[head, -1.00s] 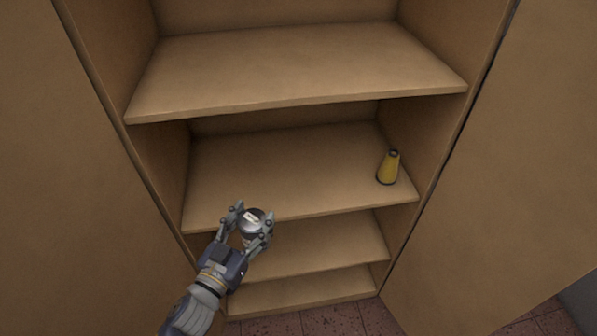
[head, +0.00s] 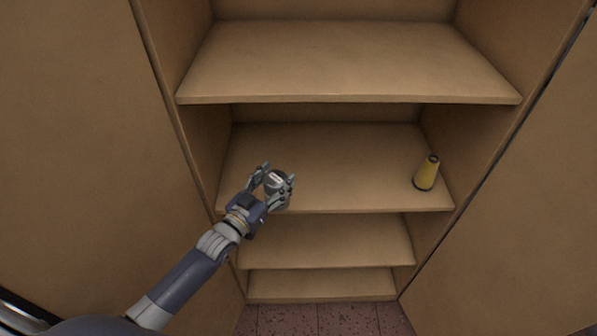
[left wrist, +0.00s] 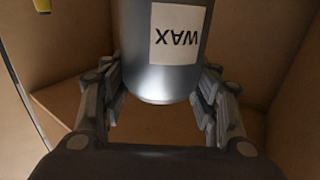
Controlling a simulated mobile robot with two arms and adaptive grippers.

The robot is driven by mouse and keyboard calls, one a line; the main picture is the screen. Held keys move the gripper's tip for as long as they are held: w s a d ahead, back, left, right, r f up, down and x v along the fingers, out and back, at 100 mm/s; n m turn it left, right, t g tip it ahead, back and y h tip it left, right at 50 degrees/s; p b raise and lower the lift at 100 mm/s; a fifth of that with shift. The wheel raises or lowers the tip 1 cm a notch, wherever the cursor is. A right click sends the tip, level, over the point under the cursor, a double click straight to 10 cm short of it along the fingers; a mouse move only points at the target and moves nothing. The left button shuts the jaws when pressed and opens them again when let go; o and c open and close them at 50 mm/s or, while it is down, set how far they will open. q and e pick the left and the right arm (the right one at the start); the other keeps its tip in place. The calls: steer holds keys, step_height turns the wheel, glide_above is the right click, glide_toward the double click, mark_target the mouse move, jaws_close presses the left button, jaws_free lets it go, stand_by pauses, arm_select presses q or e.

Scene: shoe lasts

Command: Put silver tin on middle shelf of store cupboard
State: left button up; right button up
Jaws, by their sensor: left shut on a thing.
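The silver tin (head: 277,180) is held in my left gripper (head: 273,184), which is shut on it. In the left wrist view the tin (left wrist: 158,75) fills the upper middle between the two fingers (left wrist: 158,112). It has a white label reading WAX, upside down in that view. In the head view the tin appears over the front left part of the middle shelf (head: 330,165) of the cupboard. I cannot tell whether the tin touches the shelf. My right gripper is not in view.
Lower shelves (head: 330,240) look empty. Open doors (head: 70,130) flank the cupboard. The middle shelf's centre is clear.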

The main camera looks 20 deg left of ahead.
arm_select(q)
steer(key=w+d+f+b, duration=0.1)
steer(key=w+f+b, duration=0.3)
steer(key=w+b, duration=0.5)
steer(key=shift+w+f, duration=0.15)
steer(key=shift+w, duration=0.3)
steer(key=shift+f, duration=0.15)
steer(key=o, duration=1.3)
steer(key=shift+o, duration=0.2)
steer(key=shift+s, duration=0.1)
